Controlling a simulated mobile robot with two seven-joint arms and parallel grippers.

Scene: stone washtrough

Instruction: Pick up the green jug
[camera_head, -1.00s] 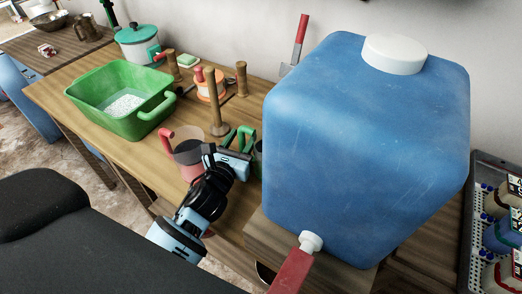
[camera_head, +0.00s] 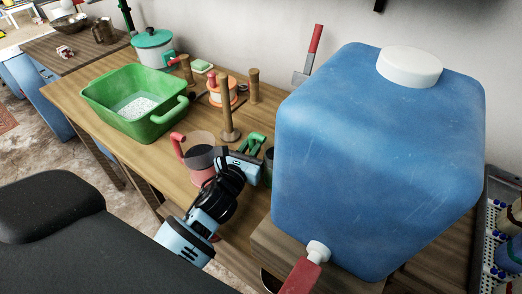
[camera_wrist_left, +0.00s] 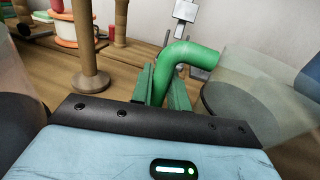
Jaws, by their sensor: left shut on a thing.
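The green jug has a green handle (camera_wrist_left: 190,53) and a see-through body (camera_wrist_left: 262,95), close up in the left wrist view. In the head view its green handle (camera_head: 257,141) shows just beyond my left gripper (camera_head: 250,150), and the tank and gripper hide most of its body. My left gripper (camera_wrist_left: 163,88) is shut on the handle, with a finger on each side of its lower part. I cannot tell whether the jug's base touches the table. My right gripper is not in view.
A big blue tank (camera_head: 375,160) with a red tap (camera_head: 302,275) stands close to the right of the jug. A jug with a red handle (camera_head: 177,145) is close on the left. A wooden post (camera_head: 228,108) and a green basin (camera_head: 130,118) stand behind.

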